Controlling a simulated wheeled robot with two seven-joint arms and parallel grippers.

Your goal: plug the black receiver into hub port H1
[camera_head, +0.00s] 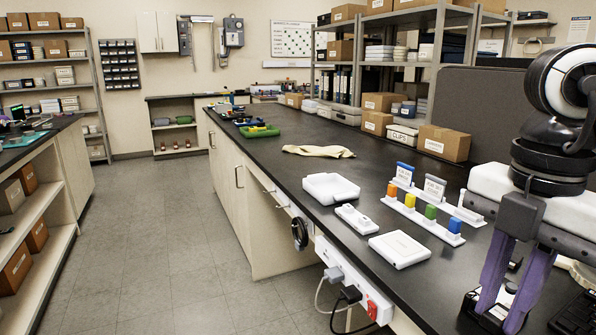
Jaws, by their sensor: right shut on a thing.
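My right gripper (503,305) comes down at the right edge with two purple fingers, low over the black bench top. It is shut on a small dark thing between the fingertips, too small and covered to make out; I cannot tell whether it is the black receiver. A small white block with dark marks (357,219), perhaps the hub, lies on the bench left of the gripper; port labels are not readable. A white rack (420,221) holds orange, yellow, green and blue sticks between the block and the gripper. My left gripper is not in view.
Black devices (577,316) stand beside the gripper at the lower right. Cardboard boxes (444,142) line the back. A beige cloth (318,151) lies farther along.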

